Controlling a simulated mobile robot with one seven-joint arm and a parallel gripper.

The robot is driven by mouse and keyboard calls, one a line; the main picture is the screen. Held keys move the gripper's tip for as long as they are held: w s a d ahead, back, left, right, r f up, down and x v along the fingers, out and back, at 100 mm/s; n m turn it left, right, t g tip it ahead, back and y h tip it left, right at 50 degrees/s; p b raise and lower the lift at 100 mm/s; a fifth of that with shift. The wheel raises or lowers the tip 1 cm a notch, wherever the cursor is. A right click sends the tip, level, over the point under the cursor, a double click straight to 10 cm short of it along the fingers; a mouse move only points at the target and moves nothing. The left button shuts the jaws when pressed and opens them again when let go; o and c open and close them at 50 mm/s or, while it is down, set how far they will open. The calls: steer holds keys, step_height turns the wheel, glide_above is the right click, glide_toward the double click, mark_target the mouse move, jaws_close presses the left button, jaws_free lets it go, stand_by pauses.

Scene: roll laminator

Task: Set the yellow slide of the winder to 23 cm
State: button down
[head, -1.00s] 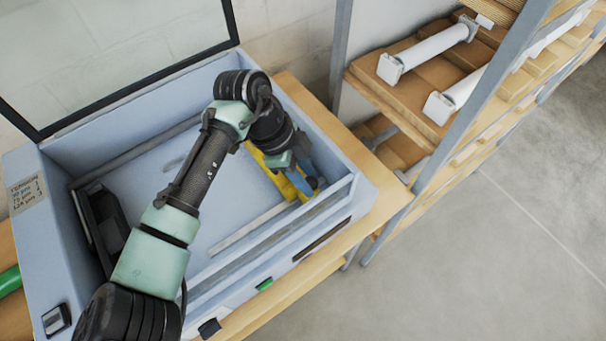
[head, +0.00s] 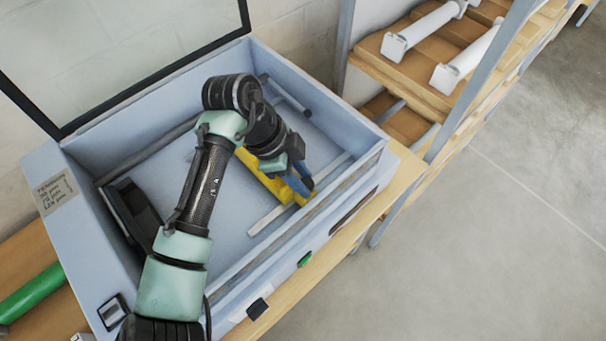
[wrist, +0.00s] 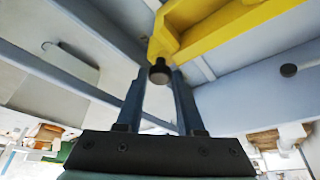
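The yellow slide (head: 258,175) lies across the inside of the open pale-blue machine box, right of its middle. My arm hides part of it in the head view. In the wrist view the yellow slide (wrist: 225,25) runs from the top centre to the upper right, with a black knob (wrist: 159,73) at its near end. My gripper (head: 304,190) is over the slide's front end. In the wrist view its blue fingers (wrist: 160,82) stand on both sides of the knob and appear closed on it. No centimetre scale is readable.
The box's front wall and a grey rail (head: 333,172) lie close to my gripper. A black unit (head: 134,212) sits at the box's left, and the glass lid (head: 120,50) is raised. A shelf with white rolls (head: 425,30) stands at the right.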

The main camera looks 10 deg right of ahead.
steer(key=c, duration=0.5)
jaws_free()
steer(key=shift+s+a, duration=0.2)
steer(key=shift+c, duration=0.2)
steer(key=shift+w, duration=0.1)
steer(key=b+v, duration=0.3)
steer(key=v, duration=1)
steer(key=shift+d, duration=0.15)
